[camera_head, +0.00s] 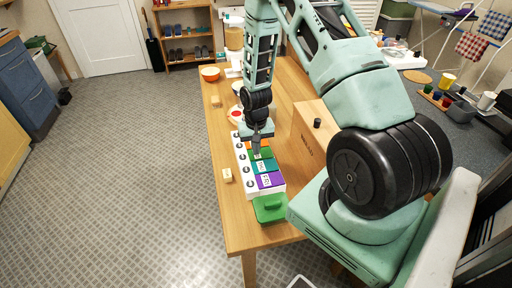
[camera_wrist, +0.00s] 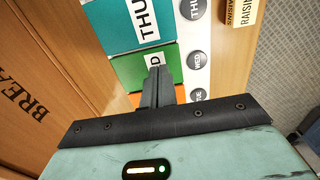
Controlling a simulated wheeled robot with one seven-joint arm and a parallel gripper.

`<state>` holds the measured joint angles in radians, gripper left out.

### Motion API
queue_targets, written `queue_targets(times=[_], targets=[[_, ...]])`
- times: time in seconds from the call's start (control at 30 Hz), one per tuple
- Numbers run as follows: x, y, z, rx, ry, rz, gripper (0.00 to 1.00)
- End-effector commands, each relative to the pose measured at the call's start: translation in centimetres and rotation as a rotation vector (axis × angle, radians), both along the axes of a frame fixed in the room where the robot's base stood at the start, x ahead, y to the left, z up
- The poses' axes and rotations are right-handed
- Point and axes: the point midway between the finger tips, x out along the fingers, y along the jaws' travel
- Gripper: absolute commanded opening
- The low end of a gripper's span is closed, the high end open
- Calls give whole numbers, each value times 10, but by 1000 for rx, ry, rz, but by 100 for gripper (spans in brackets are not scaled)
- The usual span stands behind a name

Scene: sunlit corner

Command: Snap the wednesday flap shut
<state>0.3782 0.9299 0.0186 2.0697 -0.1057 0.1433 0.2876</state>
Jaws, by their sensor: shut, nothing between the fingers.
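The pill organizer (camera_head: 280,190) is a long white box on the wooden table, with coloured flaps and a row of round grey day buttons. The green wednesday flap (camera_wrist: 128,70) lies between the teal THU flap (camera_wrist: 112,22) and an orange flap (camera_wrist: 118,101). It looks roughly level with the teal flap; I cannot tell whether it is latched. The WED button (camera_wrist: 200,62) is beside it. My gripper (camera_wrist: 157,72) is shut and empty, pointing down over the green flap and hiding part of its label. I cannot tell whether the fingertips touch it.
A wooden bread box (camera_head: 312,135) stands close right of the organizer. A small raisins box (camera_head: 227,175) is on its left. The table's left strip is mostly clear.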

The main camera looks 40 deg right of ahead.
Motion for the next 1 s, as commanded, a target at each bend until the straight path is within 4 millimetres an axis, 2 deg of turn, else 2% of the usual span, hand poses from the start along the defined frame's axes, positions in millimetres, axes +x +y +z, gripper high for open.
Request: queue_targets(times=[0.27,1.0], targets=[[0,0,3,-1,-1,0,0],[0,0,66,0,0,0,0]])
